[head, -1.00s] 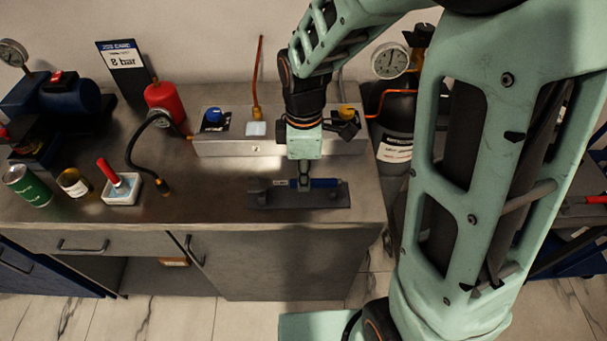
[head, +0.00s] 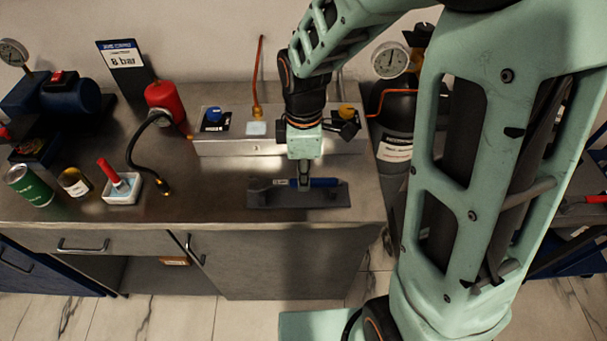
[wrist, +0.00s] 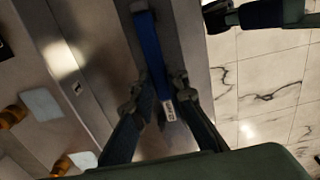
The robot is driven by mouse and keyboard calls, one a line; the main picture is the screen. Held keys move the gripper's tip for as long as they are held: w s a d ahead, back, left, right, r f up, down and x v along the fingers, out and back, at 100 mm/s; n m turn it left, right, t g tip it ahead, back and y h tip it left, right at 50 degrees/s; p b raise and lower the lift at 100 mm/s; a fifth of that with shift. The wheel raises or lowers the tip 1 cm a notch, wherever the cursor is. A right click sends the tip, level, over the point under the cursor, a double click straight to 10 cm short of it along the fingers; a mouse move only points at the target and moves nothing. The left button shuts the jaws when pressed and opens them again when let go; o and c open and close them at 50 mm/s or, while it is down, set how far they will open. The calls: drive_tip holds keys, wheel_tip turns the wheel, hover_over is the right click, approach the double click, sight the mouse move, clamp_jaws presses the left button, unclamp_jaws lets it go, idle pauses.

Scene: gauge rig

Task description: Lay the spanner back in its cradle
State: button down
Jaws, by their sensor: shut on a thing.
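The spanner (head: 324,182) has a blue handle and lies roughly level across the picture. My gripper (head: 304,184) points down and is shut on this handle. The cradle (head: 325,199) is a flat dark grey holder on the bench top, directly under the spanner. I cannot tell whether the spanner rests on it or hangs just above. In the wrist view the blue spanner handle (wrist: 151,50) runs up between the two dark fingertips of my gripper (wrist: 156,90), with a small white label near its lower end. The spanner's head is hard to make out there.
A grey panel box (head: 240,147) with blue and yellow knobs stands behind the cradle. A black hose (head: 130,150) curves down at left, near a white dish (head: 122,190), a green can (head: 30,186) and a red cylinder (head: 165,98). A dark gas bottle (head: 392,115) stands right of the bench.

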drive_tip(key=shift+f+b, duration=0.55)
drive_tip(key=shift+f, duration=0.2)
drive_tip(key=c, duration=1.8)
unclamp_jaws()
drive_tip(key=shift+r, duration=0.1)
wheel_tip(320, 180, up, 12)
drive_tip(key=shift+f, duration=0.1)
